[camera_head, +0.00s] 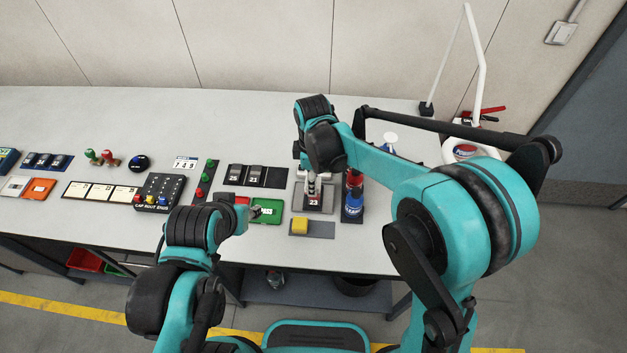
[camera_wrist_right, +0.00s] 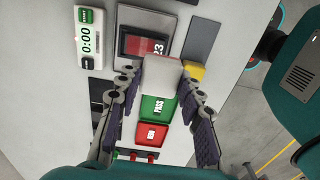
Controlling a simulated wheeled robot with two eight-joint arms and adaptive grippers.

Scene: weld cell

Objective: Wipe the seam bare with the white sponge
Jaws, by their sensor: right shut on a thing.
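My right gripper (camera_head: 311,178) is shut on the white sponge (camera_wrist_right: 161,77), a pale block between the fingers in the right wrist view (camera_wrist_right: 160,88). The sponge is above or at the near edge of the grey stand that holds a plate marked 23 (camera_head: 313,202). The plate also shows in the right wrist view (camera_wrist_right: 135,44), dark and red and partly covered by the sponge. I cannot make out the seam, nor whether the sponge touches the plate. My left gripper (camera_head: 254,211) is low beside the green tray; its fingers are too small to read.
A green PASS tray (camera_head: 267,217) and a red tray (camera_wrist_right: 151,138) lie near the stand. A dark rack (camera_head: 275,180) holds numbered plates. A timer (camera_wrist_right: 88,32) reads 0:00.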

